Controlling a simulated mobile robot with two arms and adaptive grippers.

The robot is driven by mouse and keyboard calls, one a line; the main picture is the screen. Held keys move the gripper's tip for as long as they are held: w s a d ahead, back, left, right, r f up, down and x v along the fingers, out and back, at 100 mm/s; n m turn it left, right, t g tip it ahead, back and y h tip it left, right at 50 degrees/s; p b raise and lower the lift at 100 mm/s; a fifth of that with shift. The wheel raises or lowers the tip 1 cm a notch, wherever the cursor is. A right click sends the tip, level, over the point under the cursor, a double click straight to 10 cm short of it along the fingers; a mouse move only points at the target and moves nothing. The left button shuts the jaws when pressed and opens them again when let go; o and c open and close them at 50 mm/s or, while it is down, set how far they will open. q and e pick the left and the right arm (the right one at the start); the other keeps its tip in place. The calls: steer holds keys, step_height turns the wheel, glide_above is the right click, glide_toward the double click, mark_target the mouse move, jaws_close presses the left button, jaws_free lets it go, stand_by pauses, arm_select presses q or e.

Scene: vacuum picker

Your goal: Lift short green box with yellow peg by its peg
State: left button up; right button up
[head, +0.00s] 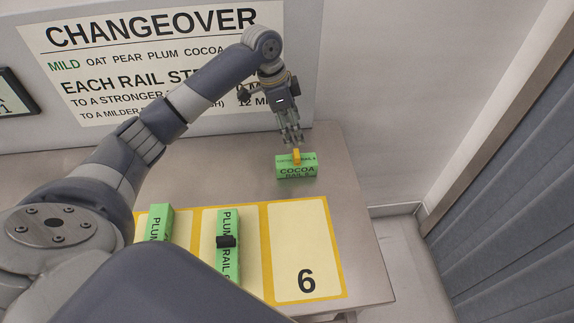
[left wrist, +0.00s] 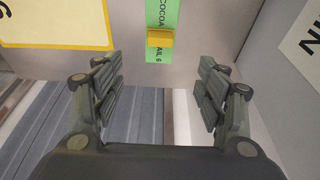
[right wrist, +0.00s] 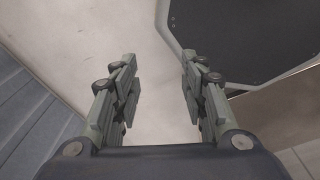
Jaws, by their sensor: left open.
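The short green box (head: 296,172), lettered "COCOA RAIL 6", lies on the table near its right edge. Its yellow peg (head: 296,156) stands up from the top. My left gripper (head: 292,143) is open and empty, just above and behind the peg in the head view. In the left wrist view, the box (left wrist: 161,15) and the yellow peg (left wrist: 160,38) show at the top, centred between the fingers but beyond the fingertips (left wrist: 158,75). My right gripper (right wrist: 160,68) is open and empty, away from the table over the floor.
A green box with a black peg (head: 228,255) and another green box (head: 157,228) lie on yellow-bordered mats to the left. The mat marked 6 (head: 305,235) is empty. A wall with a changeover sign (head: 140,55) stands behind the table.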

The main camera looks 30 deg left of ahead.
arm_select(q)
steer(key=b, duration=0.4)
glide_above(297, 153)
steer(key=s+a, duration=0.1)
step_height(297, 153, down, 4)
steer(key=shift+a+f, duration=0.1)
steer(key=shift+f, duration=0.05)
steer(key=shift+a+f, duration=0.1)
steer(key=shift+f, duration=0.15)
steer(key=p+x, duration=0.1)
steer(key=x, duration=0.3)
steer(key=shift+w+f, duration=0.1)
steer(key=shift+f, duration=0.15)
steer(key=shift+d+f+p, duration=0.25)
steer(key=shift+f+p, duration=0.2)
steer(key=shift+f, duration=0.1)
steer(key=p+x, duration=0.1)
steer(key=x, duration=0.3)
steer(key=shift+a+f+p, duration=0.1)
steer(key=shift+f+p, duration=0.1)
steer(key=shift+p, duration=0.1)
steer(key=shift+w+f, duration=0.1)
steer(key=shift+f, duration=0.05)
arm_select(e)
steer(key=shift+d+f, duration=0.2)
steer(key=shift+f, duration=0.6)
arm_select(q)
steer(key=c, duration=1.2)
